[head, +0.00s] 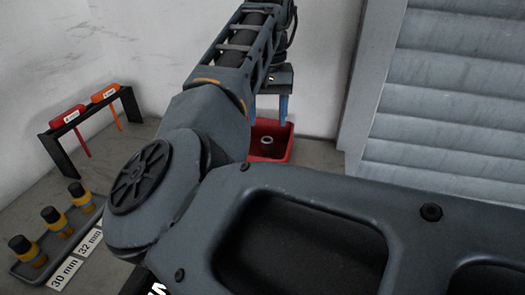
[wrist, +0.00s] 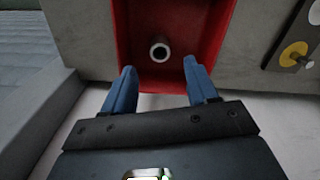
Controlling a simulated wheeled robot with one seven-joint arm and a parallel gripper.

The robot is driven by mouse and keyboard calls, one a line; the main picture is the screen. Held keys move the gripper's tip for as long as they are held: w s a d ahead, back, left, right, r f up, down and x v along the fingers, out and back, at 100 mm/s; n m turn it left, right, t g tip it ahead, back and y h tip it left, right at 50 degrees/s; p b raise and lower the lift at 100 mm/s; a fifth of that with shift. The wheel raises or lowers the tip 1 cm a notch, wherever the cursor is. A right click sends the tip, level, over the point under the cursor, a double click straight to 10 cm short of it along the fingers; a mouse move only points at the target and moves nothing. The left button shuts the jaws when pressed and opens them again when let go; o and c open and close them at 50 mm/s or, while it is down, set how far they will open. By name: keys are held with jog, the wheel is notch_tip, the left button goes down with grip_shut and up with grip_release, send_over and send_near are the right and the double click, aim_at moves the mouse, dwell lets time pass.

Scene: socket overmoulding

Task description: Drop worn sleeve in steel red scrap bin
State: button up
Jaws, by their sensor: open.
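A red scrap bin (head: 284,149) stands on the grey surface near the back wall, partly hidden by my arm in the head view. The worn sleeve (head: 267,141), a small pale ring, lies inside the bin. In the wrist view the sleeve (wrist: 160,52) sits on the bin's red floor, and the bin (wrist: 127,30) shows around it. My gripper (wrist: 159,74) is open, with its two blue fingers apart and nothing between them. In the head view my gripper (head: 268,112) points down over the bin. The sleeve is apart from the fingers.
A black rack (head: 60,150) with red and orange-handled tools stands at the left. A dark tray (head: 22,270) with several yellow-and-black pieces is at the lower left, with "30 mm" and "32 mm" labels beside it. Grey ribbed panels (head: 450,100) rise on the right.

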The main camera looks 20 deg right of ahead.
notch_tip(320, 180, up, 8)
jog(key=shift+p, duration=0.35)
jog(key=shift+f, duration=0.15)
